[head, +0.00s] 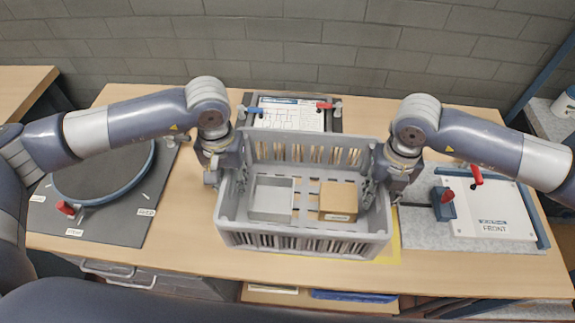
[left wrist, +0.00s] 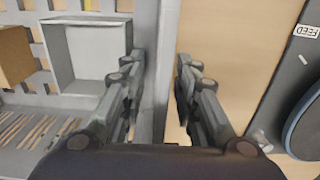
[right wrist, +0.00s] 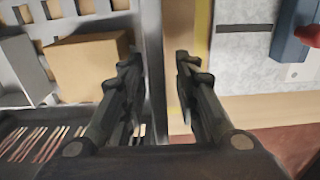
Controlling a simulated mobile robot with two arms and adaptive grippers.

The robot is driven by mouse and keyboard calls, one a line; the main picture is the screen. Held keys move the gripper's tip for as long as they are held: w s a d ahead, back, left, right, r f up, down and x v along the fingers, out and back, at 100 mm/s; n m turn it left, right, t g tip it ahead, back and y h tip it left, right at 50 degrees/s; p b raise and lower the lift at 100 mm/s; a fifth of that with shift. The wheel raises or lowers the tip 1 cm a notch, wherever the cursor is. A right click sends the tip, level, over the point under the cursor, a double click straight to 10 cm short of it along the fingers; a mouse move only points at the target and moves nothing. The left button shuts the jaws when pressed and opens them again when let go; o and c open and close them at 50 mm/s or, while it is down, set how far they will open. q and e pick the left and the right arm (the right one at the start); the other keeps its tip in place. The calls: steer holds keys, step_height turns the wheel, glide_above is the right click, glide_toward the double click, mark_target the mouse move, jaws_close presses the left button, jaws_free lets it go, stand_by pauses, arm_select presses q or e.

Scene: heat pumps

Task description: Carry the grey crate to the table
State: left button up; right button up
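The grey crate (head: 300,241) has slotted walls and stands at the middle of the wooden table (head: 185,235), partly over a yellow patch (head: 388,249). An open grey box (head: 271,200) and a brown box (head: 338,200) are inside it. My left gripper (head: 222,178) is at the crate's left wall; in the left wrist view its fingers (left wrist: 160,62) are apart, one on each side of that wall. My right gripper (head: 388,190) is at the right wall; in the right wrist view its fingers (right wrist: 157,62) straddle that wall with a visible gap outside.
A dark board with a round blue-rimmed plate (head: 105,170) lies left of the crate. A white panel marked FRONT (head: 488,212) lies on a grey mat to the right. A paper sheet (head: 290,112) lies behind the crate, near the brick wall. Bare table shows in front of it.

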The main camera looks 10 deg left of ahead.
arm_select(q)
step_height(320, 180, up, 12)
steer(key=shift+f, duration=0.15)
arm_select(e)
steer(key=shift+r, duration=0.25)
step_height(320, 180, up, 12)
steer(key=shift+f, duration=0.2)
